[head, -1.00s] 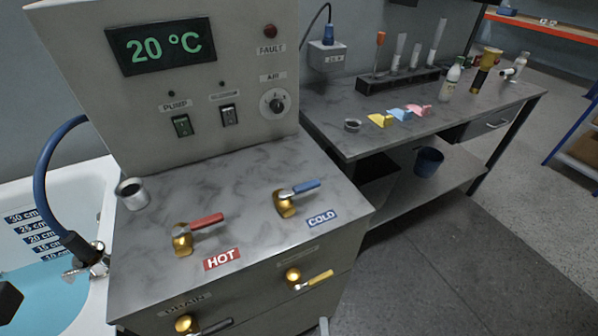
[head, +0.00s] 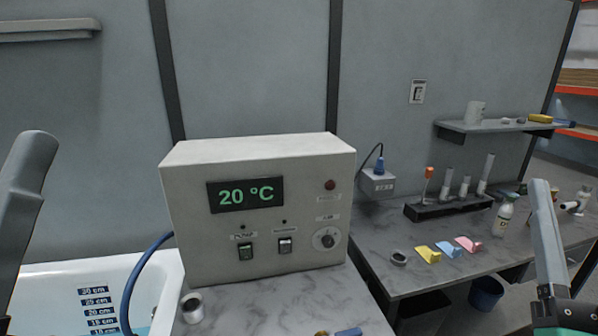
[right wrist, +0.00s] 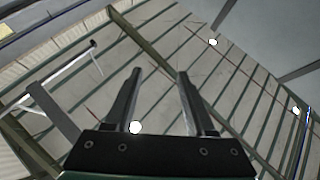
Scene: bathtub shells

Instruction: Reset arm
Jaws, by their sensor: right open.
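My right gripper (right wrist: 160,72) shows in the right wrist view with its two dark fingers spread apart. It is open and nothing is between the fingers. That view looks up toward the ceiling.
The control box (head: 262,206) reads 20 °C. The bathtub (head: 55,270) lies at left with a blue hose (head: 130,290). A wall shelf (head: 490,127) is above.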

